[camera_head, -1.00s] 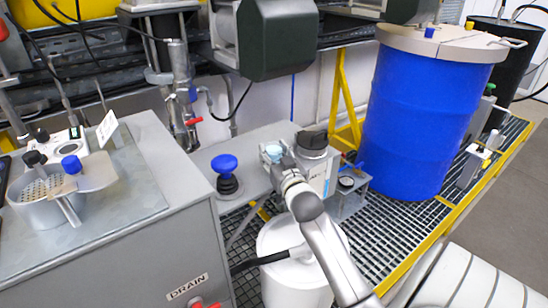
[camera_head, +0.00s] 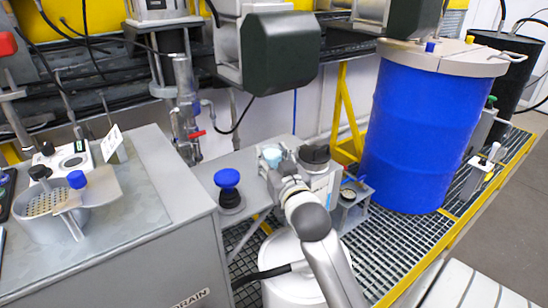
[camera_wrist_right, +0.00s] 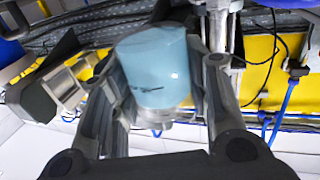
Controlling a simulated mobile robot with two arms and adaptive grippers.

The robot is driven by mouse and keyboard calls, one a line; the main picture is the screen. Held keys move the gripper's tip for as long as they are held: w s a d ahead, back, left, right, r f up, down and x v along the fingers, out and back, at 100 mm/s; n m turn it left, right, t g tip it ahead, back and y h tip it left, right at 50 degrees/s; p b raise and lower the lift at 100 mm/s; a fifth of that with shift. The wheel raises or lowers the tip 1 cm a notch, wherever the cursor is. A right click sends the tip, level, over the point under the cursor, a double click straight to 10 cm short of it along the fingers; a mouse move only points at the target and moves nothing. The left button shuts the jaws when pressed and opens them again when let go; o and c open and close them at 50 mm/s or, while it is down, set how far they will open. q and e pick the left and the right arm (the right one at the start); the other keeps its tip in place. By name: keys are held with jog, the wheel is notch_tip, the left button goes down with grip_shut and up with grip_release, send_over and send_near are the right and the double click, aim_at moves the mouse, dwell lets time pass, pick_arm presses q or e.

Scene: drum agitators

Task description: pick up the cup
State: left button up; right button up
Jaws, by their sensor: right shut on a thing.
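The cup (camera_wrist_right: 155,70) is light blue and fills the space between the fingers of my right gripper (camera_wrist_right: 160,105) in the right wrist view. A finger lies on each side of it. In the head view the cup (camera_head: 272,157) shows as a small pale-blue shape at the end of my right arm, above the grey bench. The right gripper (camera_head: 282,168) is shut on it. The arm partly hides the gripper, and I cannot tell if the cup touches the bench. My left gripper is in neither view.
A blue-knobbed part (camera_head: 228,180) stands on the bench left of the cup. A dark-capped container (camera_head: 314,158) is close on its right. A large blue drum (camera_head: 415,125) stands to the right on the grating. A grey cabinet (camera_head: 120,255) is at left; a white lidded drum (camera_head: 290,270) is below.

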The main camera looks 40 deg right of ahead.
jog(key=s+a+r, duration=0.3)
jog(key=s+a, duration=0.1)
jog(key=a, duration=0.1)
dwell(0.5)
jog(key=shift+s+a, duration=0.1)
jog(key=shift+a, duration=0.05)
